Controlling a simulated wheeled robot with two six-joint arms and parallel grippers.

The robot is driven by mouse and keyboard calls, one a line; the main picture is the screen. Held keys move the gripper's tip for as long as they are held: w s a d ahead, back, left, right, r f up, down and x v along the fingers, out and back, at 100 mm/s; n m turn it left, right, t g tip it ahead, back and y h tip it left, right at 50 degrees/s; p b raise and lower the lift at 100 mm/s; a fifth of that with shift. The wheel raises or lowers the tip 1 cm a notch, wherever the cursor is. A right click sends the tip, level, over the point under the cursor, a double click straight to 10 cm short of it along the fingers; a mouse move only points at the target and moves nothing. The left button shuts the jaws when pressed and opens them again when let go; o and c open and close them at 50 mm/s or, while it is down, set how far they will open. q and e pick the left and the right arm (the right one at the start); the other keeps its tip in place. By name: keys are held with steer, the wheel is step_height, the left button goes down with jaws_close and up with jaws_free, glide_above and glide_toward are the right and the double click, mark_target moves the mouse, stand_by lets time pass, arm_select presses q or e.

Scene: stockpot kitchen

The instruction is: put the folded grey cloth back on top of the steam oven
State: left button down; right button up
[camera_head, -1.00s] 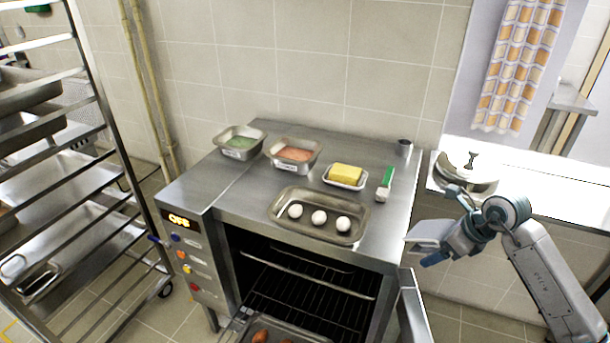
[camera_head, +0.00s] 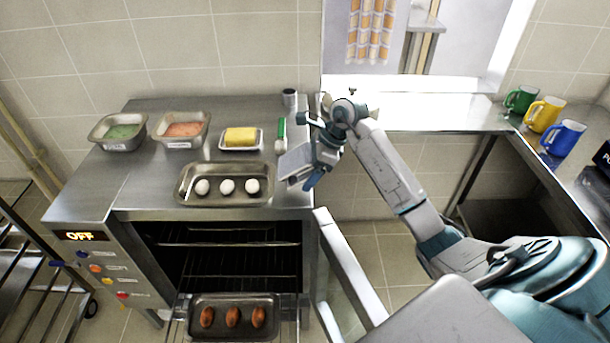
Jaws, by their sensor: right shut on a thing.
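The steam oven (camera_head: 150,215) stands at left with a bare steel strip on its top (camera_head: 225,105) behind the trays. Its display reads OFF and its door (camera_head: 345,275) hangs open at the right. My right gripper (camera_head: 312,168) is at the oven's right edge, shut on a flat grey piece that looks like the folded grey cloth (camera_head: 294,160). The cloth shows beside the egg tray at the top's right edge; I cannot tell whether it touches the top. The gripper partly hides it. My left gripper is out of view.
On the oven top are a green-filled pan (camera_head: 120,132), a pink-filled pan (camera_head: 183,130), a yellow block on a dish (camera_head: 240,138), a green-handled brush (camera_head: 281,135), a small cup (camera_head: 290,98) and an egg tray (camera_head: 225,200). A tray of brown items (camera_head: 232,318) sits at the oven mouth. Mugs (camera_head: 543,114) stand right.

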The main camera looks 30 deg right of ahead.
step_height(320, 180, down, 4)
steer(key=shift+r+p, duration=0.15)
steer(key=shift+p, duration=0.5)
steer(key=shift+f, duration=0.25)
steer(key=shift+f, duration=0.1)
steer(key=o, duration=1.7)
